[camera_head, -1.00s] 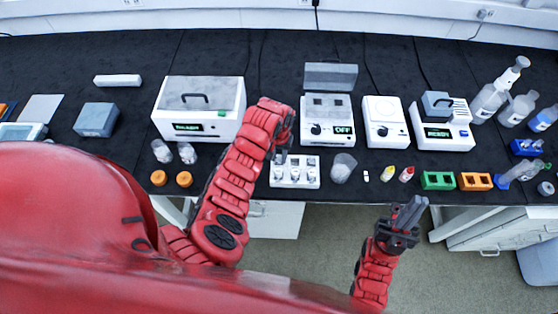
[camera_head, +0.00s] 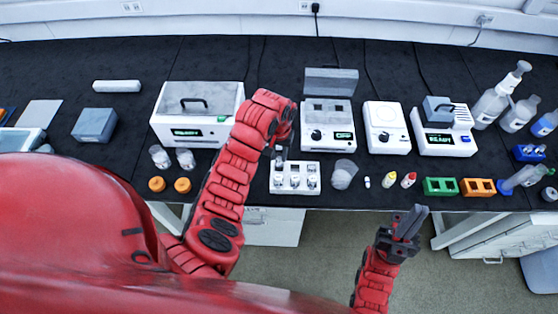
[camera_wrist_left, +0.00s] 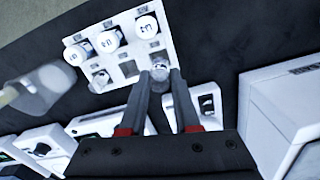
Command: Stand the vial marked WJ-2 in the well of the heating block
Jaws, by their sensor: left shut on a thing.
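My left gripper (camera_head: 279,162) is at the back row of a white vial rack (camera_head: 282,189). In the left wrist view its fingers (camera_wrist_left: 162,74) are shut on a vial (camera_wrist_left: 160,69) with a pale top, at the rack's edge. Its marking is hidden, and I cannot tell whether it is clear of its slot. Several white-capped vials (camera_wrist_left: 108,41) stand in the rack; their cap marks are too small to read surely. A white device with an OFF display (camera_head: 328,138) and raised lid looks like the heating block. My right gripper (camera_head: 408,222) is in front of the table, its opening unclear.
A clear cup (camera_head: 344,173) stands right of the rack. A white knob device (camera_head: 386,128) and a READY device (camera_head: 444,138) are further right. A larger READY device (camera_head: 197,130) is at left. Green (camera_head: 440,187) and orange racks (camera_head: 478,187) lie near the front edge.

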